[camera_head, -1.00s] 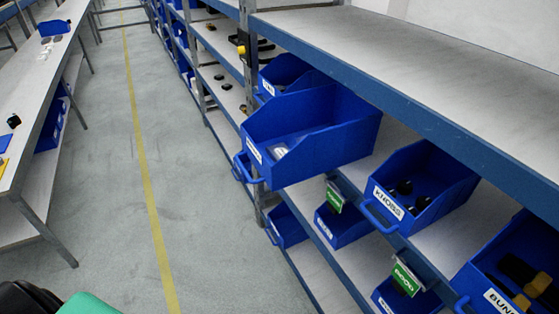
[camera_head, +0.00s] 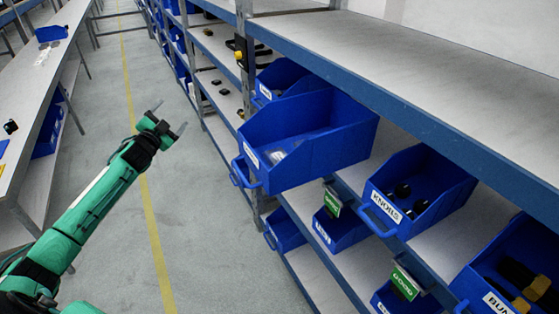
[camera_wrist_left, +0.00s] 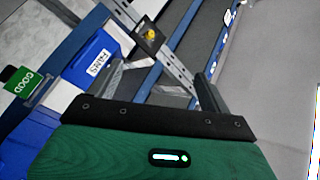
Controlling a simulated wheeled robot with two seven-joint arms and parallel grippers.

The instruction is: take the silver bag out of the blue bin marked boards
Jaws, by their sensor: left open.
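A large blue bin (camera_head: 320,150) juts out from the shelf in the middle of the head view. Its white label is too small to read, so I cannot confirm that it says boards. A small silver-white thing (camera_head: 277,156), which looks like the silver bag, lies inside near the front; the bin walls hide part of the inside. My left gripper (camera_head: 168,119) is open and empty above the aisle, left of the bin and apart from it. In the left wrist view its two fingers (camera_wrist_left: 160,82) stand wide apart with nothing between them. My right gripper is not in view.
A blue knobs bin (camera_head: 425,185) with dark knobs sits to the right, and another bin (camera_head: 515,270) at the lower right. Green signs (camera_head: 405,283) stand at lower bins. A shelf board (camera_head: 420,70) runs above. The aisle floor (camera_head: 210,230) is clear.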

